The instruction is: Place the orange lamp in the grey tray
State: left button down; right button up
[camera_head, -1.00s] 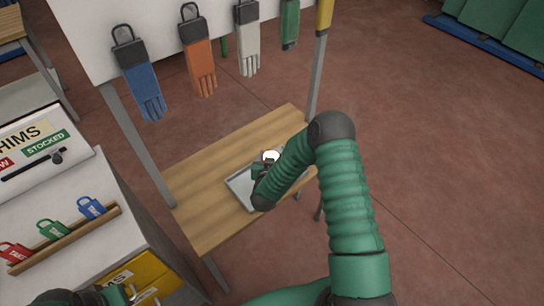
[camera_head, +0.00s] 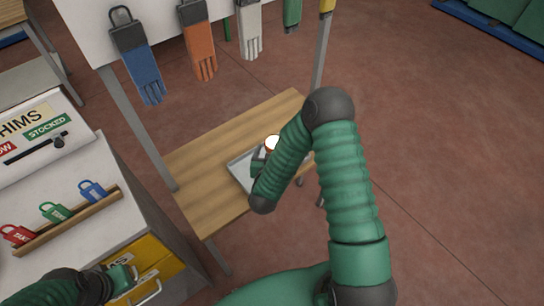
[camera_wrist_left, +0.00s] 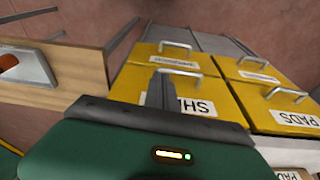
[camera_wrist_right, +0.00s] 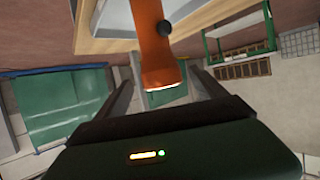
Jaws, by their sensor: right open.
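The orange lamp (camera_wrist_right: 154,45) stands between the two spread fingers of my right gripper (camera_wrist_right: 160,92) in the right wrist view, its pale lens end toward the gripper. In the head view the lamp (camera_head: 272,145) shows a white round top and a little orange, over the grey tray (camera_head: 240,177). My right forearm and gripper hide part of the tray, so lamp contact with its floor is hard to tell. My right gripper is open. My left gripper (camera_wrist_left: 160,90) has its fingers together, empty, in front of the yellow drawers.
The tray lies on a wooden table (camera_head: 205,205) under a board with hanging gloves (camera_head: 200,52). Yellow drawers (camera_wrist_left: 185,95) with metal handles are close to my left gripper. A rack with coloured padlocks (camera_head: 70,225) sits on the cabinet top (camera_head: 60,185).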

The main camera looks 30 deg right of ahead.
jog(key=s+a+r+n+g+y, duration=0.1)
jog(key=a+r+n+y, duration=0.1)
jog(key=a+y, duration=0.3)
jog(key=s+a+r+n+y, duration=0.1)
jog(key=a+r+n+y, duration=0.15)
jog(key=a, duration=0.45)
jog(key=s+r+n+g, duration=0.1)
jog(key=s+n+g, duration=0.1)
jog(key=s, duration=0.5)
jog(key=s+a+r+n+g+y, duration=0.1)
jog(key=s+g, duration=0.3)
jog(key=s, duration=0.4)
jog(key=shift+s+a+r+n+g, duration=0.2)
jog(key=shift+s+r+n+g, duration=0.15)
jog(key=shift+r, duration=0.25)
